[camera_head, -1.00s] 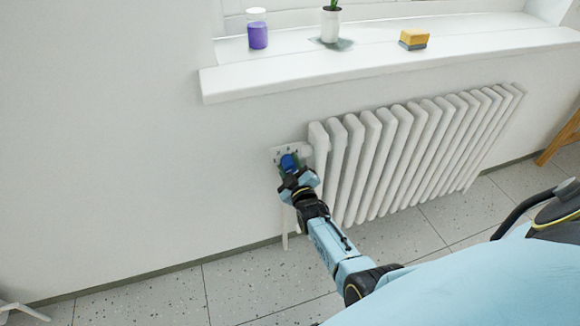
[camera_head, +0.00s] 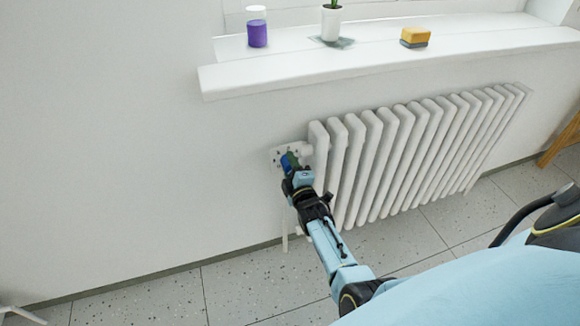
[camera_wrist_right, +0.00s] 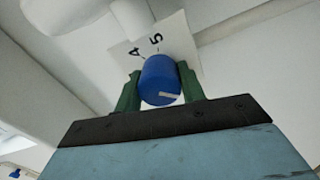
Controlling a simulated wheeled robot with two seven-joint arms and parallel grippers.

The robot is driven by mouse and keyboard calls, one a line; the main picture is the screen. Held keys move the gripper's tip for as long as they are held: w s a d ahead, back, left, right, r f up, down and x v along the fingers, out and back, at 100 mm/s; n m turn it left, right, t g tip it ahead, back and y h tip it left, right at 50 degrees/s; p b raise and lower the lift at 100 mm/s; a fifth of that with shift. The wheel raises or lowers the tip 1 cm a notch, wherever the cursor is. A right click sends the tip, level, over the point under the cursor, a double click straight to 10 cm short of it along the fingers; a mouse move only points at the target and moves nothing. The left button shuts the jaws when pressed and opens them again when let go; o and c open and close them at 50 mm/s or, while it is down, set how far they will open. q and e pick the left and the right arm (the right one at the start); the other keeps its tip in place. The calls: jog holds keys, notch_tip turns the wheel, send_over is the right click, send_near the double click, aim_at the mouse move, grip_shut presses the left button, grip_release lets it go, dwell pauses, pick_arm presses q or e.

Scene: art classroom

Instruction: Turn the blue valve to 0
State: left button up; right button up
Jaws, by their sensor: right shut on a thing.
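The blue valve (camera_head: 287,163) is a round knob in front of a white plate (camera_head: 277,158) on the wall, at the left end of the radiator. My right gripper (camera_head: 291,168) reaches it from below and is shut on it. In the right wrist view the blue valve (camera_wrist_right: 161,80) sits between the green fingers of my right gripper (camera_wrist_right: 160,92), one on each side. A pale mark shows on the knob's face. The numbers 4 and 5 show on the plate (camera_wrist_right: 178,38) above it; the other numbers are hidden. My left gripper is not in view.
The white radiator (camera_head: 420,150) stands right of the valve. Above, the window sill (camera_head: 290,72) holds a purple jar (camera_head: 257,30), a potted plant (camera_head: 331,24) and a yellow sponge (camera_head: 415,35). The wall to the left is bare and the floor below is clear.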

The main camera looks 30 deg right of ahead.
dwell(0.4)
jog(key=o, duration=1)
jog(key=shift+c, duration=0.2)
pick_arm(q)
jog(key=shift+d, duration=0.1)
pick_arm(e)
jog(key=shift+s+a, duration=0.1)
jog(key=shift+s, duration=0.1)
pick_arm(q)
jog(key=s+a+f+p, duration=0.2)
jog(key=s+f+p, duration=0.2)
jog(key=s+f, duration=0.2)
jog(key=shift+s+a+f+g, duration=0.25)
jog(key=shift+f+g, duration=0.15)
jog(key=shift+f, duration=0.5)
pick_arm(e)
jog(key=v, duration=1.3)
jog(key=shift+f, duration=0.1)
